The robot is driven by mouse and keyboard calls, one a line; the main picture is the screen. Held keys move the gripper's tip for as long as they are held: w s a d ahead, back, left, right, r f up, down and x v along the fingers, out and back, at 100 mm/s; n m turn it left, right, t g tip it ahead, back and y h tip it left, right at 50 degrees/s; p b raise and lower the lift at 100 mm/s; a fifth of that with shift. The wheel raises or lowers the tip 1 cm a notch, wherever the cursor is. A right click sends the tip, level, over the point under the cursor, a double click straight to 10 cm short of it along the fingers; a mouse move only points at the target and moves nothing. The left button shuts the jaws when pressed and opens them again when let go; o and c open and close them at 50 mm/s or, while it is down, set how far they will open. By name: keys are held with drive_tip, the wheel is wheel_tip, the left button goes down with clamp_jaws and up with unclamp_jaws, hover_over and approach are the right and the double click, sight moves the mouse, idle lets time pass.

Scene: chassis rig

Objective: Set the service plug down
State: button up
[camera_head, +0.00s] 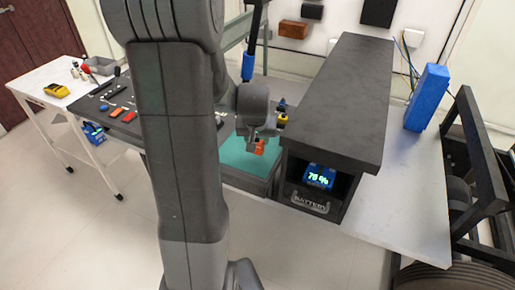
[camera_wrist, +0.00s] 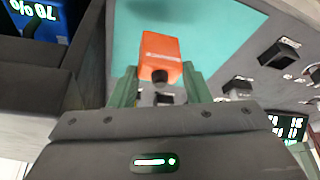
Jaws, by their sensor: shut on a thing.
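The orange service plug (camera_head: 260,147) is in my gripper (camera_head: 262,138). In the wrist view the plug (camera_wrist: 160,52) shows as an orange block with pale lettering and a dark round part facing me. My gripper (camera_wrist: 161,84) is shut on it, with a greenish finger on each side. The plug is over the teal surface (camera_head: 238,155), which also shows in the wrist view (camera_wrist: 215,30). I cannot tell whether it touches that surface. My arm hides part of the teal area in the head view.
A dark battery cabinet (camera_head: 345,95) with a lit blue percentage display (camera_head: 319,176) stands just right of my gripper. A dark panel with switches (camera_wrist: 275,60) borders the teal surface. A tool bench (camera_head: 110,100) and white cart (camera_head: 50,75) are left; a blue block (camera_head: 427,97) is right.

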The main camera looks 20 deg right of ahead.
drive_tip(key=shift+f, duration=1.95)
drive_tip(key=shift+f, duration=0.1)
drive_tip(key=o, duration=1)
drive_tip(key=shift+s+r, duration=0.1)
drive_tip(key=shift+r, duration=0.45)
drive_tip(key=v, duration=1.1)
drive_tip(key=shift+s, duration=0.1)
